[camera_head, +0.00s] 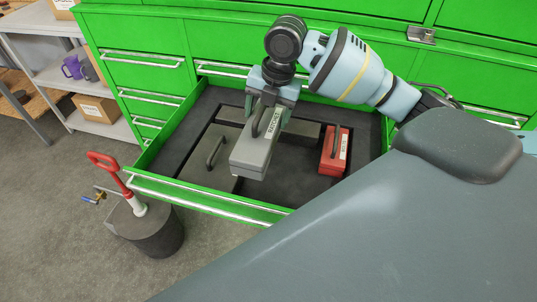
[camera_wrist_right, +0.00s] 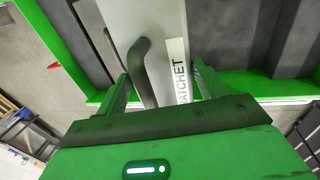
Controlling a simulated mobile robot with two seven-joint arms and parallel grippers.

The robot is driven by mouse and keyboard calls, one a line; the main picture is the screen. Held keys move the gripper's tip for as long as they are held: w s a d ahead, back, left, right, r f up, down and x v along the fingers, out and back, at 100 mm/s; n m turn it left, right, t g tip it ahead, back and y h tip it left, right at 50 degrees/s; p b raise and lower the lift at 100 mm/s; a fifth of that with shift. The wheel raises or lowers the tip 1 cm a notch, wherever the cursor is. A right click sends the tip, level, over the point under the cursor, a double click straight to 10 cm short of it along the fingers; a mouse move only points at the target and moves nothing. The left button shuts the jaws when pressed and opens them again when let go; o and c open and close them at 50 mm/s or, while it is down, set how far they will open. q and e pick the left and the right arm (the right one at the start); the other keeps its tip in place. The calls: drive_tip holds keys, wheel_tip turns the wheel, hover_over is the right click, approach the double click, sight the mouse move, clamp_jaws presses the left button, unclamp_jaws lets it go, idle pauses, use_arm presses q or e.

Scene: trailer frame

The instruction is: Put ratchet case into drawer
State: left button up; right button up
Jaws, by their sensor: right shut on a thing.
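The grey ratchet case (camera_head: 252,155) has a dark handle and a white label reading RATCHET, which is legible in the right wrist view (camera_wrist_right: 120,20). My right gripper (camera_head: 271,108) is shut on the case near its handle and holds it above the open green drawer (camera_head: 215,204). In the right wrist view my fingers (camera_wrist_right: 162,88) stand on either side of the case. The drawer has a dark lining with recesses, partly hidden by the case. My left gripper is not in view.
In the drawer, a flat grey-brown case (camera_head: 208,172) lies at the left and a red case (camera_head: 335,152) at the right. The green cabinet (camera_head: 150,40) rises behind. A dark cylinder with a red handle (camera_head: 150,235) stands on the floor, left of the drawer. Grey shelves (camera_head: 55,75) stand further left.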

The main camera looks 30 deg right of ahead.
drive_tip(key=shift+w+d+r, duration=0.1)
drive_tip(key=shift+w+r, duration=0.05)
drive_tip(key=shift+w, duration=0.05)
drive_tip(key=shift+s+f, duration=0.15)
drive_tip(key=shift+f, duration=0.1)
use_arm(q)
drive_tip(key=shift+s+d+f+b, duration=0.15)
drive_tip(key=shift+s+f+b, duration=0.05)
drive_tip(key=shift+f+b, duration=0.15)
use_arm(e)
hover_over(268, 175)
wheel_tip(268, 175, down, 11)
drive_tip(key=shift+f, duration=0.2)
wheel_tip(268, 175, down, 6)
drive_tip(key=shift+f, duration=0.1)
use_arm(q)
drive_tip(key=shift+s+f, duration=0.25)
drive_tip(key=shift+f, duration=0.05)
use_arm(e)
drive_tip(key=o, duration=1.1)
